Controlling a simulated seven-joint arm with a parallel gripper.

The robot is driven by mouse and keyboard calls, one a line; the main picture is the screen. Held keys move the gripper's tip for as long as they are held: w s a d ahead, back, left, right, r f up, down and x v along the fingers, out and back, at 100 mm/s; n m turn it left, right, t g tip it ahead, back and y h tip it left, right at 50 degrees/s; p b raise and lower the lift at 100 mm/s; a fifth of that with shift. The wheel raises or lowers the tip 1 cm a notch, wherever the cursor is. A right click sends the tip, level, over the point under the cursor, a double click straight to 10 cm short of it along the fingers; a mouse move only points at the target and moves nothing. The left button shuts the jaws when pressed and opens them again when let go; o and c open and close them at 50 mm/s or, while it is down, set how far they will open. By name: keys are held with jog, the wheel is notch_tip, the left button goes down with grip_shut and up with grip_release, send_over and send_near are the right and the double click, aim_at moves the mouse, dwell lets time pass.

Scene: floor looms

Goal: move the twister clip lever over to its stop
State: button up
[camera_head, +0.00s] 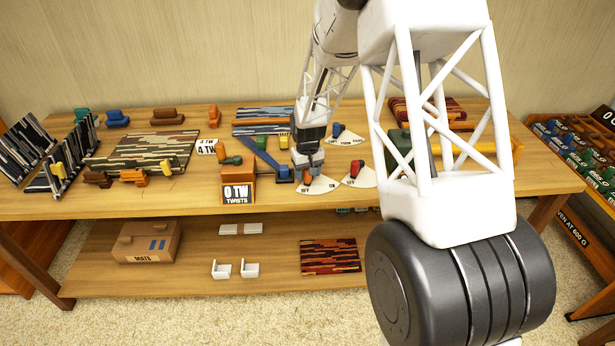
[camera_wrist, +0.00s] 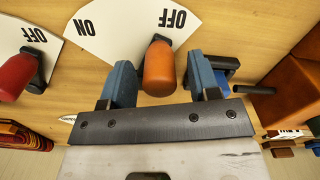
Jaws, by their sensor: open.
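An orange lever knob (camera_wrist: 158,70) stands at a white fan-shaped dial (camera_wrist: 125,35) marked OFF and ON; its dark pointer is on the OFF side. No twister clip label is readable on it. My gripper (camera_wrist: 160,72) is open, with its blue fingers on either side of the orange knob; a gap shows on the left, and I cannot tell if the right finger touches. In the head view my gripper (camera_head: 308,163) is low over the table at this dial (camera_head: 318,187), partly hiding the lever.
A red lever (camera_head: 354,170) on its own dial stands close to the right. A blue lever (camera_head: 337,130) stands behind. On the left are a blue bar (camera_head: 266,157) and an orange box (camera_head: 238,191) marked TWISTS. A striped mat (camera_head: 140,150) lies further left.

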jog(key=shift+f, duration=1)
grip_shut()
